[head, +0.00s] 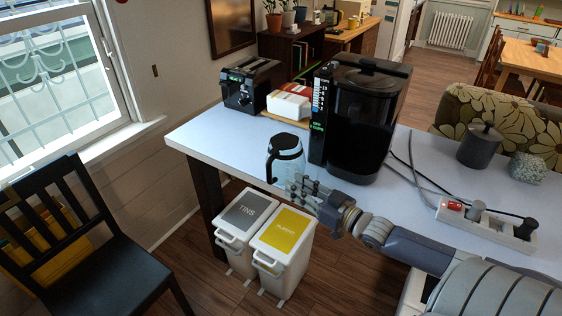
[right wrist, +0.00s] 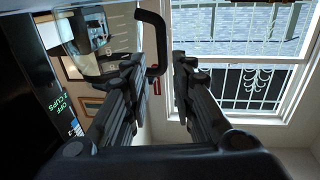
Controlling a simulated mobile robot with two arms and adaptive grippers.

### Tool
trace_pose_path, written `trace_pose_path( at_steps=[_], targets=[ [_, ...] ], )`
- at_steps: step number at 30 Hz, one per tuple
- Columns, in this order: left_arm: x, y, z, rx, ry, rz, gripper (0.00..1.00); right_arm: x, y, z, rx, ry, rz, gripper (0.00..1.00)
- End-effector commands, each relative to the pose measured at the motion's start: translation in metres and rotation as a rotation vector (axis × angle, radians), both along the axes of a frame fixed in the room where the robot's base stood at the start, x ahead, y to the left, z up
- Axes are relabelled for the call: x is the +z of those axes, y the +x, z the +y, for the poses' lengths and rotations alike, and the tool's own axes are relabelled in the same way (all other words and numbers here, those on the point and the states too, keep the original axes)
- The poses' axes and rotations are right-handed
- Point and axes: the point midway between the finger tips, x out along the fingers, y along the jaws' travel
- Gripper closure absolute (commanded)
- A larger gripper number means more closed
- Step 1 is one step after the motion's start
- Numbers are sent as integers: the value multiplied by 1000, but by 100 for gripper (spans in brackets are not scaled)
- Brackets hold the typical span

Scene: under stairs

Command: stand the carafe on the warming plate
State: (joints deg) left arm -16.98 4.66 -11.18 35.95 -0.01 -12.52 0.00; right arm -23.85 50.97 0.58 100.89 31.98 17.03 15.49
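The glass carafe (head: 289,166), with a black lid and black handle, is upright at the front edge of the white counter, left of the black coffee machine (head: 368,115). Its base is partly hidden. My right gripper (head: 303,188) is low beside the carafe. In the right wrist view the glass carafe (right wrist: 90,30) is at the upper left, and its black handle (right wrist: 153,25) reaches between the two open fingers (right wrist: 158,68). A gap shows between the handle and the right-hand finger. The warming plate is hidden. My left gripper is out of view.
A toaster (head: 252,84) and a white box (head: 289,105) stand behind the carafe. A power strip (head: 487,220), cables and a dark grey canister (head: 480,147) lie to the right. Two bins (head: 283,240) stand on the floor below. The counter's left end is clear.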

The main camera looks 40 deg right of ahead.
Motion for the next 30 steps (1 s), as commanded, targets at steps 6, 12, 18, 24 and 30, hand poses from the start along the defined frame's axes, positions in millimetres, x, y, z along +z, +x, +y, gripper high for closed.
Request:
trace_pose_path(
  at_steps=[6,12,18,24,30],
  targets=[
    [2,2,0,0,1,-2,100,2,24,5,0,1,-4,76],
    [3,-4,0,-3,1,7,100,1,45,10,-2,0,-2,76],
    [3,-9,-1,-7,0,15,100,0,53,12,-1,0,1,76],
    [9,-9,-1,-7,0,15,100,4,67,17,-2,0,-2,76],
    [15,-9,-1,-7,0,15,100,2,90,24,-2,0,0,76]
  ],
)
